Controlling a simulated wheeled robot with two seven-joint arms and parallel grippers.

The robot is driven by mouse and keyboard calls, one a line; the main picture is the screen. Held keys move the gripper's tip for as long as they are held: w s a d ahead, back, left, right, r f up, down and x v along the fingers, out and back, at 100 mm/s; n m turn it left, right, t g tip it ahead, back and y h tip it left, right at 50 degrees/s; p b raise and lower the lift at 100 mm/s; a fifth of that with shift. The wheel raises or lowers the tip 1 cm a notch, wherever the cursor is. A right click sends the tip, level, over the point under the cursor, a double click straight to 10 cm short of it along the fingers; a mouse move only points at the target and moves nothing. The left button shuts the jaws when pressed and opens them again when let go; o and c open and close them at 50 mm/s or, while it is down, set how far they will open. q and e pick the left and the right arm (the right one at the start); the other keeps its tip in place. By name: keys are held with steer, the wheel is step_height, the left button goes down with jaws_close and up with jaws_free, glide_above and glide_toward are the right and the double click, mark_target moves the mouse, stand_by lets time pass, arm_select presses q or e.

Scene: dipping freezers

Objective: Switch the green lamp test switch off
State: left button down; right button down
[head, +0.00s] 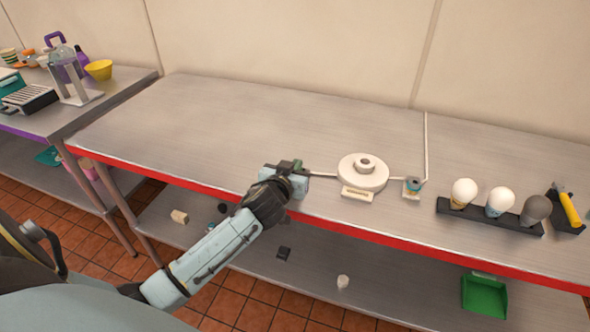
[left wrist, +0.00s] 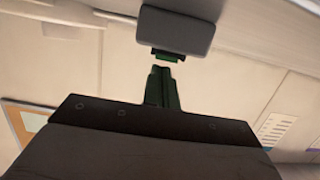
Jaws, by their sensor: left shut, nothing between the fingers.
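The switch is a small pale grey-blue box (head: 299,187) near the front edge of the steel table, at the left end of a white cable. In the left wrist view it appears to be the grey block (left wrist: 178,30) with a green piece (left wrist: 167,56) on its near side. My left gripper (head: 290,166) is shut and empty, right at the box and partly covering it. In the left wrist view its fingertips (left wrist: 164,70) point at the green piece, very close; I cannot tell whether they touch. The switch's position is not readable. My right gripper is out of view.
The cable runs to a round white fixture (head: 363,173) and a small teal-topped piece (head: 412,187). A black rack (head: 489,217) holds two white bulbs and a dark grey one. The table's back left is clear. A red strip (head: 385,238) lines its front edge.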

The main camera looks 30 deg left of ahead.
arm_select(q)
steer(key=shift+f, duration=0.3)
steer(key=shift+w+r+g+p, duration=0.15)
steer(key=shift+g+p, duration=0.15)
steer(key=shift+p, duration=0.85)
steer(key=shift+f+b, duration=0.3)
steer(key=shift+r+p, duration=0.55)
steer(key=shift+r, duration=0.05)
steer(key=r+p, duration=0.3)
steer(key=shift+w+a+r, duration=0.1)
steer(key=shift+w+r, duration=0.1)
steer(key=shift+w, duration=0.1)
steer(key=v, duration=1)
steer(key=shift+r, duration=0.35)
steer(key=shift+w+a+f, duration=0.1)
steer(key=shift+a, duration=0.05)
